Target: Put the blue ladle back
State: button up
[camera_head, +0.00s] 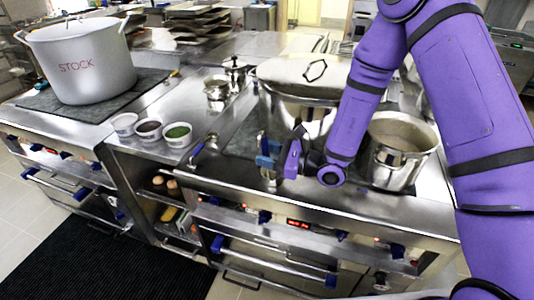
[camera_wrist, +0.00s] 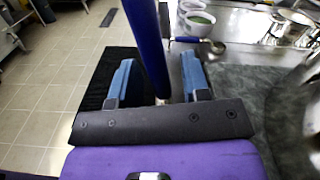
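My gripper (camera_head: 268,160) is above the front edge of the range, in front of the large lidded pot. Its two blue fingers (camera_wrist: 158,72) stand apart in the wrist view. A long blue handle (camera_wrist: 150,40), apparently the blue ladle's, runs upright between them, its upper end close to the camera. A gap shows on both sides of the handle. In the head view a metal part (camera_head: 268,178) shows just below the fingers; I cannot tell whether it is the ladle's bowl or what it rests on.
A blue-handled utensil (camera_head: 197,150) lies on the counter left of my gripper, near three small bowls (camera_head: 178,134). The lidded pot (camera_head: 300,80) stands behind, an open pot (camera_head: 400,150) to the right. The STOCK pot (camera_head: 85,65) is far left. A black mat (camera_head: 110,240) covers the floor.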

jog(key=shift+r, duration=0.15)
jog(key=v, duration=1.2)
jog(key=s+d+r+n+g+h, duration=0.1)
jog(key=s+r+n+g+h, duration=0.1)
jog(key=s+r+n+g, duration=0.5)
jog(key=s+d+r+n+g+h, duration=0.1)
jog(key=s+r+n+g+h, duration=0.25)
jog(key=r+n, duration=0.4)
jog(key=s+d+r+n+t+h, duration=0.5)
jog(key=s+d+r+t+h, duration=0.4)
jog(key=d+r, duration=0.5)
jog(key=s+d+h, duration=0.1)
jog(key=s+h, duration=0.1)
jog(key=shift+s+t+h, duration=0.25)
jog(key=shift+t+h, duration=0.1)
jog(key=shift+o, duration=0.5)
jog(key=shift+d+r, duration=0.1)
